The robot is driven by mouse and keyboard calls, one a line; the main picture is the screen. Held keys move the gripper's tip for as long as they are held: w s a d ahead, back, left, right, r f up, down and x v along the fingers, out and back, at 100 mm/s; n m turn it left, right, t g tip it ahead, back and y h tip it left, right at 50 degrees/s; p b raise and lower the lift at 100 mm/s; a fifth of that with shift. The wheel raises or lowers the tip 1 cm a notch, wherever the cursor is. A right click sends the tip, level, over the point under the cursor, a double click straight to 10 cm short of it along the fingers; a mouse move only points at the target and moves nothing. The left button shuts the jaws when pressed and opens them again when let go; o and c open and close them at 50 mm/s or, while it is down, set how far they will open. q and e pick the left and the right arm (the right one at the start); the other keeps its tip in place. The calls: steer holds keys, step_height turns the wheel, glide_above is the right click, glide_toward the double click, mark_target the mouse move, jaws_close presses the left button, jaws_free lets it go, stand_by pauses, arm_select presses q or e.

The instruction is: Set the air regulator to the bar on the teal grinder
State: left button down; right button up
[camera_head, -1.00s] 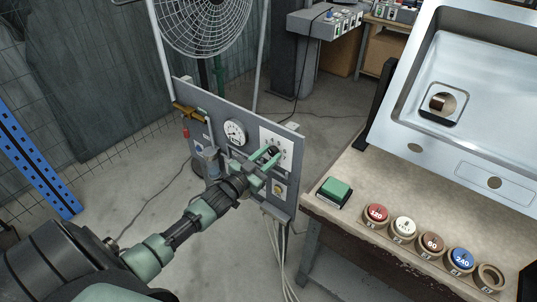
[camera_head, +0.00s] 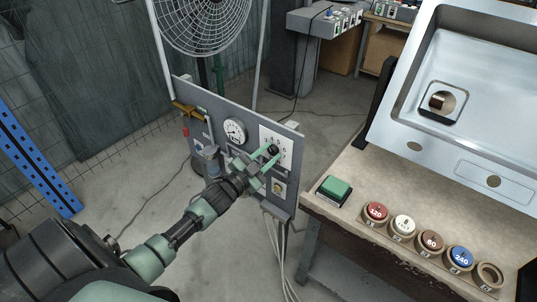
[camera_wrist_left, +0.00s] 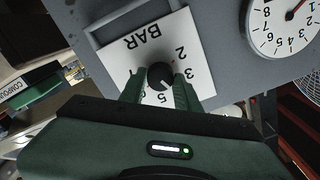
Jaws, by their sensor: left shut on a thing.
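The air regulator is a black round knob (camera_wrist_left: 160,75) on a white BAR plate (camera_wrist_left: 122,57), upside down in the left wrist view. My left gripper (camera_head: 268,160) is shut on the knob, one finger on each side. A pale mark on the knob points down and slightly right, near the 5. The 2 and 3 show to the right; a finger hides part of the scale. The plate also shows in the head view (camera_head: 286,143). A round gauge (camera_head: 234,131) sits left of it on the grey panel (camera_head: 205,95). I cannot make out a teal grinder. My right gripper is not in view.
A bench (camera_head: 345,165) at right holds a green block (camera_head: 334,189), several numbered discs, including a blue one (camera_head: 460,258), and a metal sink (camera_head: 490,100). A fan (camera_head: 205,20) stands behind the panel. Cables hang below the panel.

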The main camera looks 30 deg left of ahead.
arm_select(q)
steer(key=c, duration=1)
jaws_free()
steer(key=s, duration=0.8)
steer(key=shift+a, duration=0.3)
